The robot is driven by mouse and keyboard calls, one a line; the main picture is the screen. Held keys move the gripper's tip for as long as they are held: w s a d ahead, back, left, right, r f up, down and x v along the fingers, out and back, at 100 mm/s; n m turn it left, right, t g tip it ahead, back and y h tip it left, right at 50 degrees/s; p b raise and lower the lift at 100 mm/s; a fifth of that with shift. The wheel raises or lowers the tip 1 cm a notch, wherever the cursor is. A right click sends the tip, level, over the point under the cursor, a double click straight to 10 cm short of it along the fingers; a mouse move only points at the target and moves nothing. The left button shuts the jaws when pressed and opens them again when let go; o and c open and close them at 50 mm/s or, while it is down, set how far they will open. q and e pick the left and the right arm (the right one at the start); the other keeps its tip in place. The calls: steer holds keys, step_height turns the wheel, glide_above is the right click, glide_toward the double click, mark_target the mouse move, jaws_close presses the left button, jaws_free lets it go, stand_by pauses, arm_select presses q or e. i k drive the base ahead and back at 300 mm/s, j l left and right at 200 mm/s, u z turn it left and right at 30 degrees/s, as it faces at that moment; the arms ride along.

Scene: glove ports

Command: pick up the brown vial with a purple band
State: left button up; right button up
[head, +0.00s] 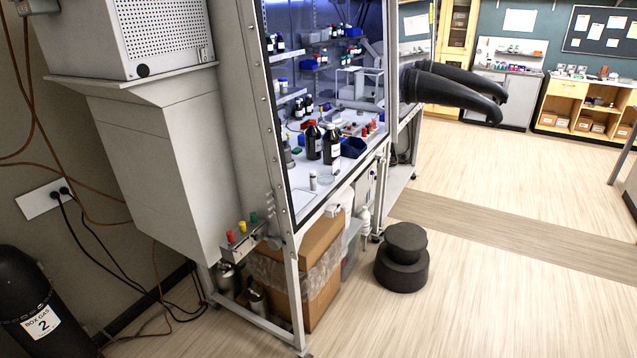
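I cannot make out a brown vial with a purple band in the head view. Inside the glove box (283,120), a dark brown bottle with a red cap (313,142) and a dark bottle with a white label (332,148) stand on the white floor. A small pale vial (313,181) stands near the front edge, and several small dark bottles sit on shelves further back. They are too small to tell any bands. Neither of my grippers is in view.
Two black gloves (455,90) stick out from the box's right side. A dark round stepped stool (402,258) stands on the floor before it. A cardboard box (310,265) sits beneath. A black gas cylinder (40,310) stands lower left. The wooden floor at right is clear.

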mark_target(313, 186)
steer(key=i+l+u, duration=0.2)
steer(key=i+l, duration=0.5)
